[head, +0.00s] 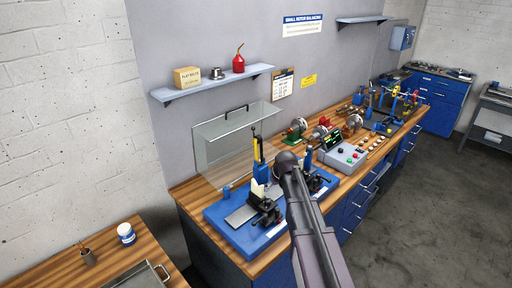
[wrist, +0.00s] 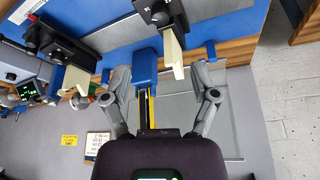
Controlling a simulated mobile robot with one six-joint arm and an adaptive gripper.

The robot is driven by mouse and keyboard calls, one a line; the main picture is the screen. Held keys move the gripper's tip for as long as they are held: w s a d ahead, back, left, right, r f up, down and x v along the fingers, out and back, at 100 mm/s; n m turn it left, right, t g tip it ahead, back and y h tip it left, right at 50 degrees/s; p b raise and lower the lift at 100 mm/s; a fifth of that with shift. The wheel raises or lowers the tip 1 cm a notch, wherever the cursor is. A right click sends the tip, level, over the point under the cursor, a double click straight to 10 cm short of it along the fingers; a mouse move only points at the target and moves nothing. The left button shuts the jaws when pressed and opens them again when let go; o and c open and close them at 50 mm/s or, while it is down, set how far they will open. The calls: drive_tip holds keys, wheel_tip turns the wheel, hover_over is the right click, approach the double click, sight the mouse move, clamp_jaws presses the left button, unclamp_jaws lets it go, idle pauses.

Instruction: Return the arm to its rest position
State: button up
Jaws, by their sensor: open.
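My arm (head: 312,225) reaches up from the bottom of the head view, over the front of the workbench. Its dark rounded end covers part of the bench, and I cannot make out the fingers there. In the wrist view my gripper (wrist: 160,82) is open, its two grey fingers spread apart. A blue post with a yellow strip (wrist: 149,72) shows between the fingers in the picture. I see no object gripped. The post also stands on the bench in the head view (head: 260,172).
A blue fixture plate (head: 226,222) with black clamps and cream blocks (wrist: 173,52) is close to my arm. A clear panel (head: 228,140) stands behind it. A control box (head: 343,153) and rotors are to the right. A wall shelf (head: 212,84) hangs above. The right floor is clear.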

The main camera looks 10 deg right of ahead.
drive_tip(key=s+f+m+g+b, duration=0.1)
drive_tip(key=s+f+b, duration=0.1)
drive_tip(key=s, duration=0.6)
drive_tip(key=s+a+f+m+g+b, duration=0.1)
drive_tip(key=s+f+b, duration=0.2)
drive_tip(key=s, duration=0.5)
drive_tip(key=s+f+m+g+h+b, duration=0.1)
drive_tip(key=s+f, duration=0.3)
drive_tip(key=s, duration=0.4)
drive_tip(key=shift+a+g+b, duration=0.25)
drive_tip(key=shift+g+b, duration=0.35)
drive_tip(key=shift+b, duration=0.3)
drive_tip(key=shift+f, duration=0.1)
